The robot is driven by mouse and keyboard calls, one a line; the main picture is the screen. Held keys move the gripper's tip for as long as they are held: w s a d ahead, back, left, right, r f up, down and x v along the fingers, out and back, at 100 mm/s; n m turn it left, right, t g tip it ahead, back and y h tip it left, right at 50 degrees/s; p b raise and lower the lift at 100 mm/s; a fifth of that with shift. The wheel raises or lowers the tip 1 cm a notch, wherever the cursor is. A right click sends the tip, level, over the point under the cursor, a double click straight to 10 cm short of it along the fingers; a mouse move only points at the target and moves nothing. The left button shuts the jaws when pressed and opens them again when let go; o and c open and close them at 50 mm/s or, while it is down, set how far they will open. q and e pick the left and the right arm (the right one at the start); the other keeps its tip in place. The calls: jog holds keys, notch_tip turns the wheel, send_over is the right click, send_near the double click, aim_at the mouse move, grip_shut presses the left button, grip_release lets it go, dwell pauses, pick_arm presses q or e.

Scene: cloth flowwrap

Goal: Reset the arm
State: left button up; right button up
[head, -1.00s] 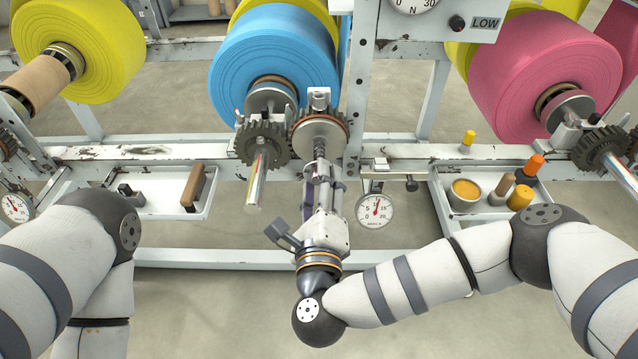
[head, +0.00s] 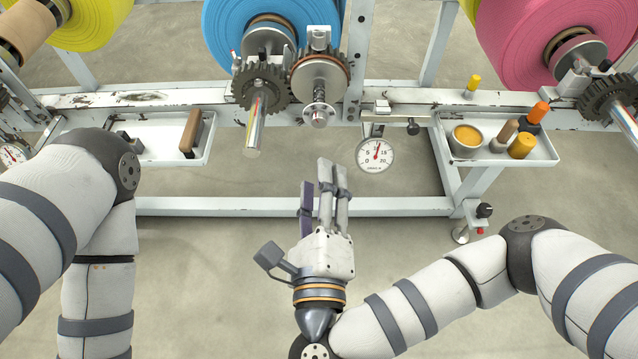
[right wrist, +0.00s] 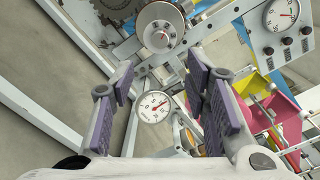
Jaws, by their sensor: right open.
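My right arm reaches in from the right in the head view. Its gripper (head: 325,180) hangs in free air in front of the machine frame, below the shaft end with the round knob (head: 319,116). The gripper is open and holds nothing. In the right wrist view its purple-padded fingers (right wrist: 165,95) stand apart, with the dial gauge (right wrist: 154,106) seen between them. The same gauge (head: 375,153) is right of the gripper in the head view. My left arm (head: 90,200) shows at the left, but its gripper is not visible.
A blue roll (head: 262,30) sits behind two dark gears (head: 258,88). A pink roll (head: 560,60) is at the right. A right tray (head: 545,157) holds bottles and a cup; a left tray (head: 160,157) holds a brown-handled item. The floor below the rail (head: 400,206) is clear.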

jog(key=s+a+f+n+g+y+p, duration=0.3)
jog(key=s+a+n+g+y, duration=0.35)
jog(key=s+n+y, duration=0.35)
jog(key=s+d+f+n+g+h+p, duration=0.1)
jog(key=s+f+n+g+p, duration=0.1)
jog(key=s+f+n+g, duration=0.4)
pick_arm(q)
jog(key=w+r+t+p, duration=0.3)
jog(key=w+r, duration=0.5)
jog(key=r, duration=0.1)
jog(key=shift+w+r+p, duration=0.2)
jog(key=shift+r+p, duration=0.15)
jog(key=shift+p, duration=0.05)
pick_arm(e)
jog(key=s+d+n+g+h, duration=0.4)
jog(key=s+d, duration=0.4)
jog(key=d, duration=0.6)
jog(key=s+d+n+g+h, duration=0.4)
jog(key=s+d, duration=0.4)
jog(key=d, duration=0.6)
jog(key=shift+s+r+n+h, duration=0.3)
jog(key=shift+s+r+h, duration=0.05)
jog(key=shift+h, duration=0.15)
jog(key=shift+a, duration=0.1)
